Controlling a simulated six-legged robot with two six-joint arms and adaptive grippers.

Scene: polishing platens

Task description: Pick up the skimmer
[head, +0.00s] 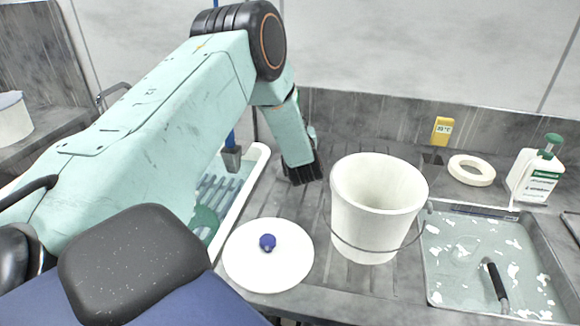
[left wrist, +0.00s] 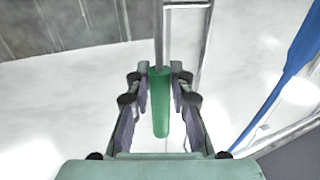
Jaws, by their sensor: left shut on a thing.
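In the left wrist view my left gripper (left wrist: 159,80) is shut on a green handle (left wrist: 160,110) with a metal shaft (left wrist: 185,20) running up out of the picture. I take this to be the skimmer; its far end is not visible there. In the head view my left arm reaches over from the left and bends down behind the white bucket's left side. The fingers and what they hold are mostly hidden by the arm there. My right gripper is in neither view.
A white bucket (head: 345,200) stands right of my arm. A white disc (head: 245,275) with a blue knob lies in front. A sink (head: 450,280) holds a black-handled tool (head: 496,282).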

